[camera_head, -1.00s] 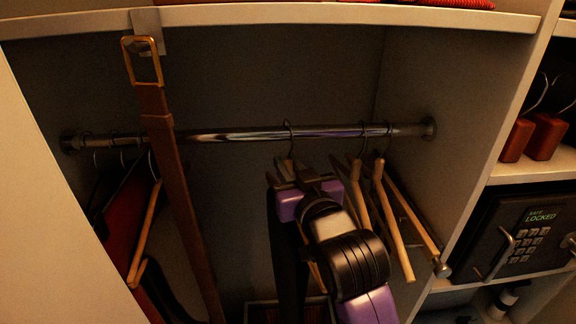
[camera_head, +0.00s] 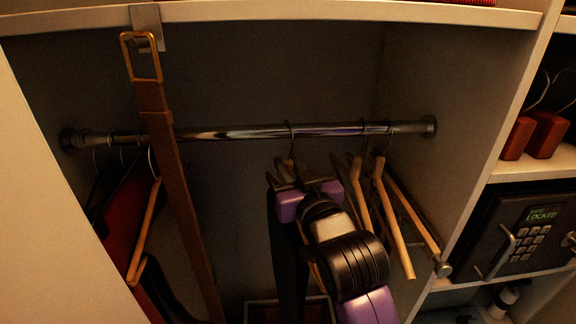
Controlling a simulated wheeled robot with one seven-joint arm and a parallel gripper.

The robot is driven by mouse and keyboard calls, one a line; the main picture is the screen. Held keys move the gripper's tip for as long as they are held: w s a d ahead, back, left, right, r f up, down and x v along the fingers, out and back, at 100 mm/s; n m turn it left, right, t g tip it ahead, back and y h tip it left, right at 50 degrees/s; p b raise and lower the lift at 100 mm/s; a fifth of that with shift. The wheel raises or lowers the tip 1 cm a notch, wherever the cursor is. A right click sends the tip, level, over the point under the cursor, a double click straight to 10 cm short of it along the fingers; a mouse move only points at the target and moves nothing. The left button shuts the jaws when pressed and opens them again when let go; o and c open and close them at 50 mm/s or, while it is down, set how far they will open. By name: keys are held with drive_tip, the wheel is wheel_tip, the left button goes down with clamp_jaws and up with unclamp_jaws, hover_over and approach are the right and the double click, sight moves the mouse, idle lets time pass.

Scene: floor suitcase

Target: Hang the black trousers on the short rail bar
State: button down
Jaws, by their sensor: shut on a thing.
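The black trousers (camera_head: 287,262) hang as a dark narrow length below a hanger, just left of my gripper. The hanger's hook (camera_head: 290,142) is over the short rail bar (camera_head: 250,132), right of its middle. My gripper (camera_head: 290,186), with purple parts and a black wrist, is at the hanger's top below the bar. It is shut on the hanger that carries the trousers; its fingertips are partly hidden by its own body. The lower end of the trousers is out of view.
Empty wooden hangers (camera_head: 393,215) hang close on the right. A brown belt (camera_head: 165,150) hangs from a hook at the left, in front of a red garment (camera_head: 128,215). A keypad safe (camera_head: 525,235) stands on the right shelf. The bar's middle is free.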

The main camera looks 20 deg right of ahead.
drive_tip(key=shift+r, duration=0.1)
drive_tip(key=c, duration=1.3)
unclamp_jaws()
drive_tip(key=shift+o, duration=0.2)
drive_tip(key=shift+f, duration=0.2)
drive_tip(key=shift+s, duration=0.1)
